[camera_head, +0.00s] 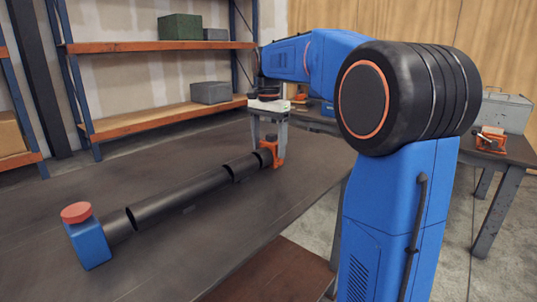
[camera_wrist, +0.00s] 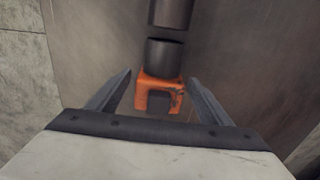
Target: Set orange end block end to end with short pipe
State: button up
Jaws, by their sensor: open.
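The orange end block (camera_head: 275,151) stands at the far end of the pipe row in the head view. In the wrist view the orange end block (camera_wrist: 158,88) sits at the near end of the dark short pipe (camera_wrist: 164,58). They look lined up and touching or nearly so; the exact joint is hard to see. The short pipe (camera_head: 244,167) lies in line with the longer pipe in the head view. My gripper (camera_wrist: 158,78) is open, with one finger on each side of the orange block.
A long black pipe (camera_head: 182,196) continues the row, with a small gap to the short pipe in the wrist view. Another black pipe piece (camera_head: 118,226) and a blue block with a red cap (camera_head: 88,240) end it at the left. The table (camera_head: 240,230) is clear in front.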

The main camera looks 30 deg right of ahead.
aim_at(269, 142)
notch_tip(269, 142, up, 9)
jog(key=shift+f, duration=0.15)
dwell(0.6)
